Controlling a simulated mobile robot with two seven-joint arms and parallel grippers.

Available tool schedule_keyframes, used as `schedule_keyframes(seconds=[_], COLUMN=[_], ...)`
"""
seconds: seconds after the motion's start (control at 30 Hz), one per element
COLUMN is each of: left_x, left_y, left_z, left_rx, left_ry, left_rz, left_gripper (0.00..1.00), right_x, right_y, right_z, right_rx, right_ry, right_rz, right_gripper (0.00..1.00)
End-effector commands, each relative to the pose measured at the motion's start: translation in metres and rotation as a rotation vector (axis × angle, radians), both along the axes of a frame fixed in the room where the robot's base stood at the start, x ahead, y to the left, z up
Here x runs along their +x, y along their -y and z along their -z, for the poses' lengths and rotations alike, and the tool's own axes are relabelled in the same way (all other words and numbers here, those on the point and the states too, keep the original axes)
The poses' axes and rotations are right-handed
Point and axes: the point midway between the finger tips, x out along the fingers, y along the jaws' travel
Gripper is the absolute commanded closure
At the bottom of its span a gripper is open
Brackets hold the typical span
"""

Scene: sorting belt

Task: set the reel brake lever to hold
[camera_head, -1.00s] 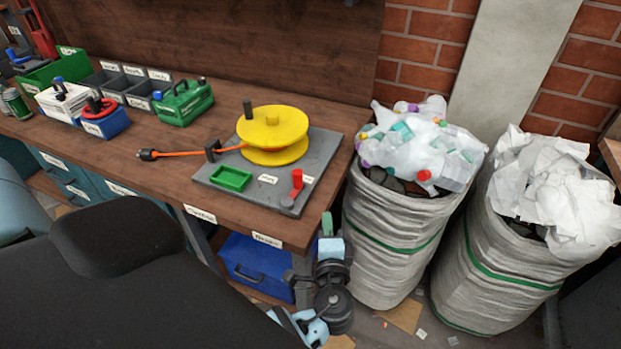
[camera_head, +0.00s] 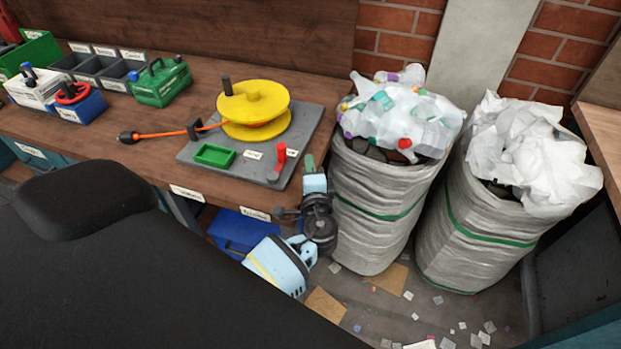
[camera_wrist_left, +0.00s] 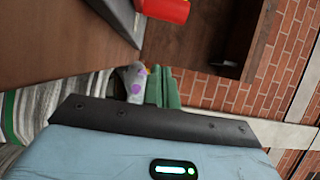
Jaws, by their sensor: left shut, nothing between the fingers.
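The reel brake lever (camera_head: 279,160) has a red upright handle and a grey arm, at the right front of a grey board (camera_head: 312,120) on the workbench. A small white label lies on either side of it; their words are too small to read. A yellow reel (camera_head: 253,108) stands behind. My left gripper (camera_head: 309,163) is just right of the lever, beyond the board's edge, with its green fingers shut, empty and apart from the lever. In the left wrist view the fingers (camera_wrist_left: 163,88) point towards the board's edge and the red handle (camera_wrist_left: 165,8). My right gripper is not in view.
A green tray (camera_head: 214,156) and an orange cable (camera_head: 165,134) lie left of the lever. Two full sacks (camera_head: 380,200) (camera_head: 480,235) stand right of the bench, close to my left arm. A blue box (camera_head: 236,230) sits below the bench.

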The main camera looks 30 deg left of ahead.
Motion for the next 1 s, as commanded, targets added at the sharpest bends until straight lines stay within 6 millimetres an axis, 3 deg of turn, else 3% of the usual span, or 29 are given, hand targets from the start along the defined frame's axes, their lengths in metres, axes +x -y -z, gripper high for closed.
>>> schedule_keyframes(seconds=[0.1, 0.4, 1.0], left_x=[0.018, 0.001, -0.001], left_y=[-0.014, -0.045, -0.049], left_z=[-0.002, -0.002, 0.001], left_rx=[0.002, 0.0, -0.001], left_ry=[0.002, 0.002, 0.0], left_rz=[-0.001, 0.001, -0.004], left_gripper=[1.0, 1.0, 1.0], right_x=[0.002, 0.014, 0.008], right_y=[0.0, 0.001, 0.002], right_z=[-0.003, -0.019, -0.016], right_rx=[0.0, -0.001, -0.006], right_ry=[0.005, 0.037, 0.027], right_rz=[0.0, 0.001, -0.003], right_gripper=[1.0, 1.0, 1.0])
